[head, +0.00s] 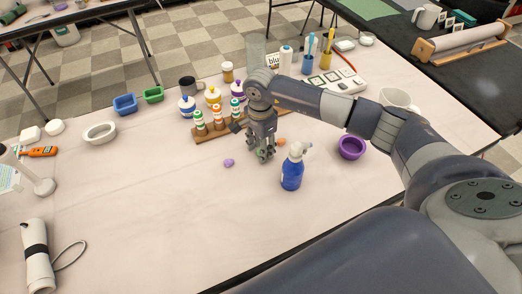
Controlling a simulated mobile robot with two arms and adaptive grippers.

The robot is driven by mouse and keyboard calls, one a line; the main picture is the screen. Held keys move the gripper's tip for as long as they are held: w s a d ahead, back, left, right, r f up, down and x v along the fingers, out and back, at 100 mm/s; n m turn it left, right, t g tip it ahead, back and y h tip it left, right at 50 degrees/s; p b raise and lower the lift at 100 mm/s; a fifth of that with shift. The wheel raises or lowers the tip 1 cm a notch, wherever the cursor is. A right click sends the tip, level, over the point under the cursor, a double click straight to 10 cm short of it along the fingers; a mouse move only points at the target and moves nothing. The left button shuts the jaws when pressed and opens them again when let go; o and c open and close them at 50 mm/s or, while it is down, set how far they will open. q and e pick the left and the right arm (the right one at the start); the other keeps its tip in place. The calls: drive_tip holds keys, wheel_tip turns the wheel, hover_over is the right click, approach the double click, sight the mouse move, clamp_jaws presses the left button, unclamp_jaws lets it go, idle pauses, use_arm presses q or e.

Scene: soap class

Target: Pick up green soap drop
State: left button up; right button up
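My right gripper (263,154) points down low over the table, just left of a blue bottle. Its fingers are too small and dark to tell whether they are open or shut. I cannot make out a green soap drop; the spot at and behind the fingers is hidden. A purple soap drop (228,162) lies on the table left of the gripper. A small orange drop (281,141) lies close to its right. My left gripper is not in view.
The blue pump bottle (291,173) and a purple bowl (351,147) stand right of the gripper. A wooden rack (208,134) with several small bottles stands behind left. Paint pots and a dark mug (189,86) are behind it. The table's left-centre is clear.

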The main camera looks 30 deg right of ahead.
drive_tip(key=c, duration=0.8)
drive_tip(key=shift+r, duration=0.1)
